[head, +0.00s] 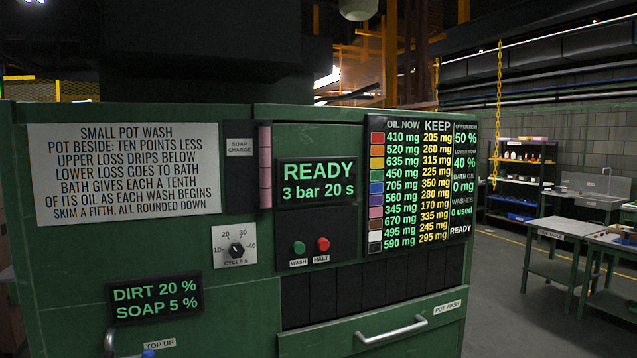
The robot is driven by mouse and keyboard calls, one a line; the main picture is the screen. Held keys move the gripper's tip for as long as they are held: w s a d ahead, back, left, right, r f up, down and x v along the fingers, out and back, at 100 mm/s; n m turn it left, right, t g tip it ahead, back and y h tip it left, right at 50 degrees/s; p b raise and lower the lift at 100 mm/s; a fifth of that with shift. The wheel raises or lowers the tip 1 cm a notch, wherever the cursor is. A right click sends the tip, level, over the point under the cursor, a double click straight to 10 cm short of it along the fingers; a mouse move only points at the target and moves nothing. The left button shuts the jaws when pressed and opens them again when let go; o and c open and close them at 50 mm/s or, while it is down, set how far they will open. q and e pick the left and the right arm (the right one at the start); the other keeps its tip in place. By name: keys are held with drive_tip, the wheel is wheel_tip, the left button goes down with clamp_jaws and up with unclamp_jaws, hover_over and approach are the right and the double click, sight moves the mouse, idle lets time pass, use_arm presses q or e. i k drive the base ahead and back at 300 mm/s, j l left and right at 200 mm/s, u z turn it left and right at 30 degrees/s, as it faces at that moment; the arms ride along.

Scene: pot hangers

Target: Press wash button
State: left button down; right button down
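The green pot wash machine (90,260) fills the left and middle of the head view. The green wash button (299,247) sits on its front above a "WASH" label. The red halt button (323,244) is just to its right, above a "HALT" label. The display (316,181) above them reads "READY 3 bar 20 s". Neither of my grippers is in view.
A readout panel (420,185) lists oil and keep values and "0 used" washes. A drawer handle (390,331) sticks out below the buttons. A "DIRT 20 % SOAP 5 %" display (154,298) is lower left. Workbenches (560,235) and a shelf (520,180) stand right, with open floor between.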

sight(297, 248)
drive_tip(key=i+l+u, duration=0.1)
drive_tip(key=i+l, duration=0.15)
drive_tip(key=i+l+u, duration=0.25)
drive_tip(key=i+l, duration=0.25)
drive_tip(key=l, duration=0.15)
drive_tip(key=i+l+u, duration=0.1)
drive_tip(key=i+l, duration=0.15)
drive_tip(key=i+l+u, duration=0.15)
drive_tip(key=l, duration=0.3)
drive_tip(key=i+l+u, duration=0.1)
drive_tip(key=i+l, duration=0.15)
drive_tip(key=l, duration=0.15)
drive_tip(key=i+l+u, duration=0.1)
drive_tip(key=l, duration=0.3)
drive_tip(key=i, duration=0.05)
